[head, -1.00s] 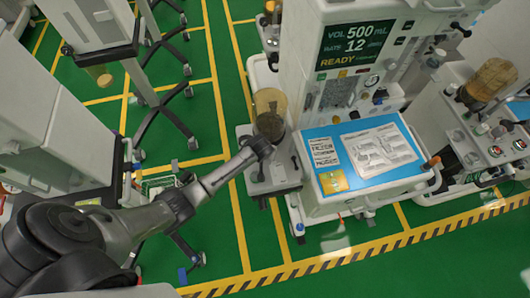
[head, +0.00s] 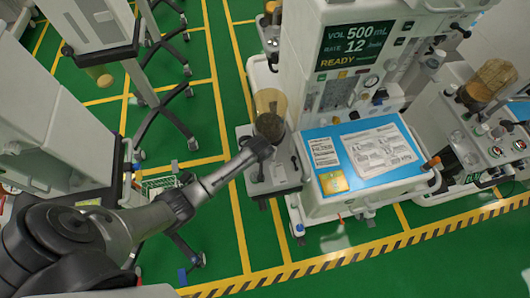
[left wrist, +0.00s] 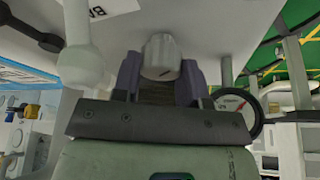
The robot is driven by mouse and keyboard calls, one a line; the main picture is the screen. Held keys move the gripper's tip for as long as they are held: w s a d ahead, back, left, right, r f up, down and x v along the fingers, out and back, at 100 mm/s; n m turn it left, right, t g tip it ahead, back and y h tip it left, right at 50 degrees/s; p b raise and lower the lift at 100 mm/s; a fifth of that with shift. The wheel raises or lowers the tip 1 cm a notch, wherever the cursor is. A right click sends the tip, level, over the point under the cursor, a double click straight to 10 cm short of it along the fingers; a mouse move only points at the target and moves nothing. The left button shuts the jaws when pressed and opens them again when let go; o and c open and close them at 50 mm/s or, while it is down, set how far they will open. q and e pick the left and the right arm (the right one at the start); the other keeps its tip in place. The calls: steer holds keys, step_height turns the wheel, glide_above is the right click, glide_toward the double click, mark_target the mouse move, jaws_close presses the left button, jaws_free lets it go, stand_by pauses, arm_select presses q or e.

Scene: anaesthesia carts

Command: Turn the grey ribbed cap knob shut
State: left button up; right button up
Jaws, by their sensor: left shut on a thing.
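The grey ribbed cap knob (left wrist: 161,57) shows in the left wrist view, under a pale housing. My left gripper (left wrist: 160,80) has its two dark fingers on either side of the knob and is shut on it. A mark on the knob's face is too small to read. In the head view my left arm reaches to the side of the anaesthesia machine (head: 330,205), just below the clear canister (head: 270,103). There the gripper's fingertips and the knob are hidden behind my wrist. My right gripper is not in view.
In the left wrist view a white rod with a rounded end (left wrist: 83,65) is close on the left and a round gauge (left wrist: 236,108) on the right. The blue worktop (head: 375,190) holds papers. More carts stand left and right; green floor lies between.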

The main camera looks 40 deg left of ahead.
arm_select(q)
steer(key=shift+r+m+p, duration=0.15)
steer(key=shift+m+p, duration=0.55)
steer(key=shift+a+m+h+p, duration=0.1)
steer(key=shift+m+h+p, duration=0.6)
steer(key=shift+m, duration=0.4)
steer(key=shift+m+h+p, duration=0.3)
steer(key=shift+m, duration=0.7)
steer(key=shift+f+m+h, duration=0.2)
steer(key=shift+m+h, duration=0.1)
steer(key=shift+m, duration=0.4)
steer(key=o, duration=0.9)
